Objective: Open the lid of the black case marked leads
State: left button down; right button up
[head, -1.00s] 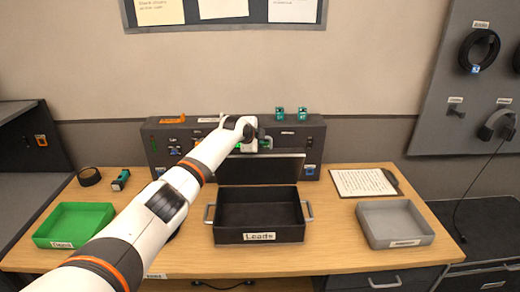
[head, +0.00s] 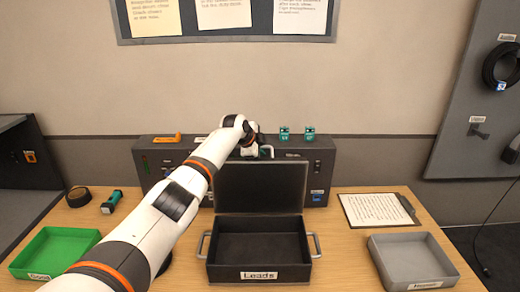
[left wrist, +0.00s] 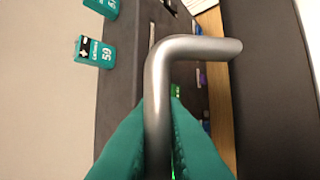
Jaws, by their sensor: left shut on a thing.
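The black case marked Leads (head: 302,273) stands on the desk with its open, empty-looking inside facing up. Its lid (head: 260,188) stands raised along the back edge, inner face toward me. My left gripper (head: 262,153) is at the lid's top edge, behind it, partly hidden by my own wrist. In the left wrist view its teal fingers (left wrist: 158,125) are shut around a bent silver handle (left wrist: 195,47). The handle joins the dark lid (left wrist: 270,90) at the right. My right gripper is in neither view.
A dark panel unit (head: 320,165) stands close behind the lid, with teal packs (head: 309,134) on top. A green tray (head: 60,251) is at the left, a grey tray (head: 412,260) and a clipboard (head: 378,209) at the right.

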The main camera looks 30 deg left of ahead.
pick_arm(q)
jog(key=shift+s+d+f, duration=0.15)
jog(key=shift+s+f, duration=0.05)
jog(key=shift+f, duration=0.4)
jog(key=c, duration=1.8)
grip_release()
jog(key=shift+w, duration=0.1)
jog(key=shift+o, duration=0.2)
jog(key=shift+w, duration=0.1)
jog(key=shift+r, duration=0.25)
jog(key=shift+s+r, duration=0.3)
jog(key=shift+r, duration=0.15)
jog(key=b+v, duration=0.2)
jog(key=v, duration=0.8)
jog(key=shift+s+r, duration=0.15)
jog(key=shift+s, duration=0.15)
